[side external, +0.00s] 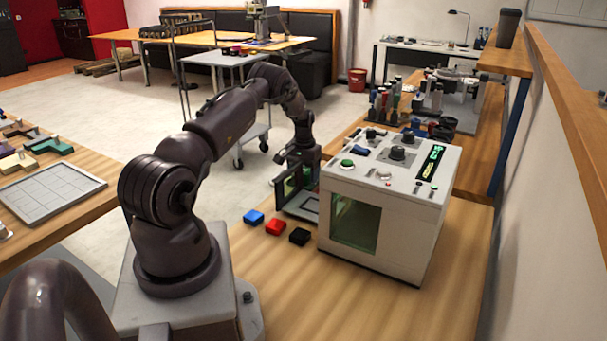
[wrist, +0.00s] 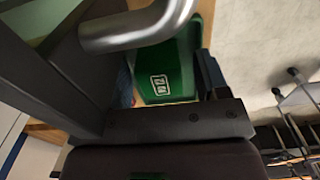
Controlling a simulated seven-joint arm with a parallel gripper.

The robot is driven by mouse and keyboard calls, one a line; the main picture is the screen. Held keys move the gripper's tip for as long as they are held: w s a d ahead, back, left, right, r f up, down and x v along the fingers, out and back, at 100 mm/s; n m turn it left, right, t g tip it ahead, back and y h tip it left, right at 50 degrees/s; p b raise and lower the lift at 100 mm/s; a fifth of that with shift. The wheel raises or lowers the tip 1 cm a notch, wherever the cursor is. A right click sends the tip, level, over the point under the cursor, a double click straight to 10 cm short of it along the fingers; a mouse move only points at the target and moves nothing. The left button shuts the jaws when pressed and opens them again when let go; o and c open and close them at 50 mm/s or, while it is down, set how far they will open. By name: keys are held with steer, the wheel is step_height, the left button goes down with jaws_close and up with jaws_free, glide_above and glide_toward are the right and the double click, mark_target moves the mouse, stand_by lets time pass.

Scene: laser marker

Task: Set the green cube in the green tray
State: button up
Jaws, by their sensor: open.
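In the wrist view a bright green face with a white square mark (wrist: 160,85) shows beyond the dark bar of my gripper; I take it for the green cube, but its edges are partly hidden. In the side view my gripper (side external: 301,160) is at the open front of the white marking machine (side external: 380,205), mostly hidden by the dark door frame. It is open; whether its fingers touch the green piece cannot be told. The green cube is not clear in the side view. A green angled tray (side external: 52,147) lies on the left table.
A silver handle (wrist: 140,28) crosses close to the wrist camera. A grey gridded plate (side external: 50,190) lies on the left table.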

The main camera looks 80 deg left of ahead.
step_height(320, 180, up, 12)
steer(key=f, duration=0.1)
steer(key=w+d+r+m+t, duration=0.1)
steer(key=w+d+r+m, duration=0.1)
steer(key=d+r, duration=0.9)
steer(key=w+d+r+m+t, duration=0.2)
steer(key=w+d+r, duration=0.1)
steer(key=d+r, duration=0.85)
steer(key=s+d+r+m+t, duration=0.1)
steer(key=s+d, duration=0.2)
steer(key=d, duration=0.4)
steer(key=s+d+r+m, duration=0.1)
steer(key=s+d, duration=0.3)
steer(key=d, duration=0.3)
steer(key=s+d+f+m+t, duration=0.1)
steer(key=s+d+f+m, duration=0.1)
steer(key=s+d, duration=0.6)
steer(key=shift+s+f+m+t, duration=0.15)
steer(key=shift+s+m+t, duration=0.15)
steer(key=shift+s+m, duration=0.35)
steer(key=shift+s, duration=0.15)
